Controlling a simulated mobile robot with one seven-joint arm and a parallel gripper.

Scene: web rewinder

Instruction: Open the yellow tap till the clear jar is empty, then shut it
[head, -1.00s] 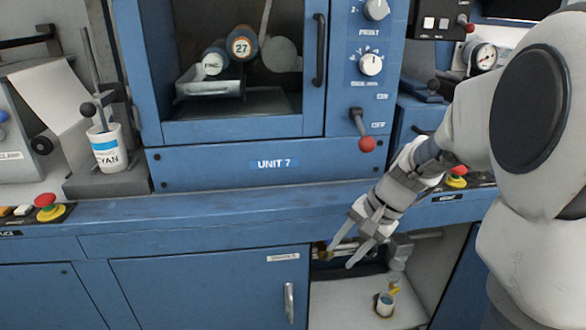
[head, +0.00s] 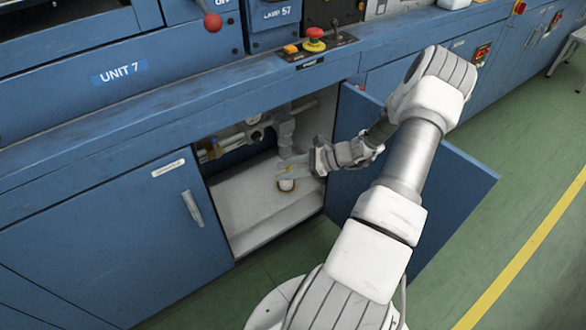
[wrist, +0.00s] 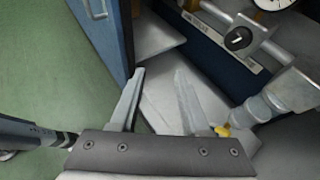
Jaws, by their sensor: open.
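The clear jar (head: 286,152) hangs under a grey fitting inside the open cabinet. The wrist view shows it as a grey, see-through cylinder (wrist: 272,104) at right; its fluid level cannot be told. The small yellow tap (head: 288,168) is at its lower end; in the wrist view the tap (wrist: 222,131) sits just right of my right finger, partly hidden. A small cup (head: 287,185) stands on the cabinet floor below it. My gripper (head: 298,164) is open beside the tap from the right. In the wrist view nothing is between the fingers (wrist: 160,78).
The cabinet's open blue door (head: 440,180) stands right of and behind my arm. A pipe with a gauge (head: 256,135) and a black knob (wrist: 238,38) run along the cabinet's back. The pale cabinet floor (head: 245,200) is mostly bare. The left door (head: 110,240) is closed.

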